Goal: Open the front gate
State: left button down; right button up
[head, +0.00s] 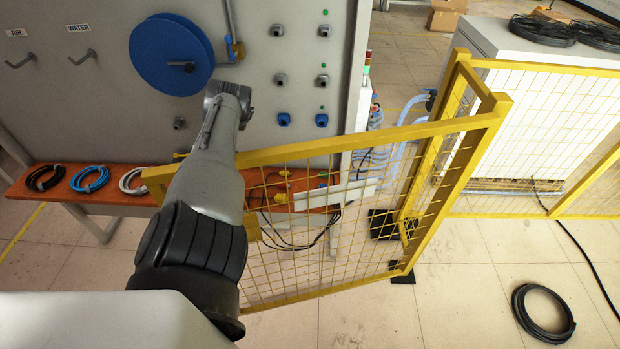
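The front gate (340,142) is a yellow frame with wire mesh. It spans the middle of the head view, from a yellow corner post (455,170) on the right to a free-looking end on the left. My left arm comes in from the lower left and crosses in front of the gate's left end, hiding part of it. The far end of that arm, with the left gripper (228,92), shows above the gate's top bar against the grey panel. Its fingers cannot be made out, nor whether it touches the gate. My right gripper is not in view.
A grey panel (255,120) with a blue disc (172,55) stands behind the gate. An orange shelf (105,195) holds coiled hoses. Yellow fencing (550,95) and a white cabinet (510,45) stand right. A black cable coil (543,312) lies on the floor.

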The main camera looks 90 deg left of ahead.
pick_arm(q)
jog(key=shift+a+f, duration=0.1)
jog(key=shift+f, duration=0.05)
jog(key=c, duration=1.2)
grip_release()
jog(key=shift+c, duration=0.2)
jog(key=shift+o, duration=0.7)
jog(key=b+v, duration=0.5)
jog(key=v, duration=0.2)
jog(key=shift+a+b, duration=0.2)
jog(key=shift+b, duration=0.1)
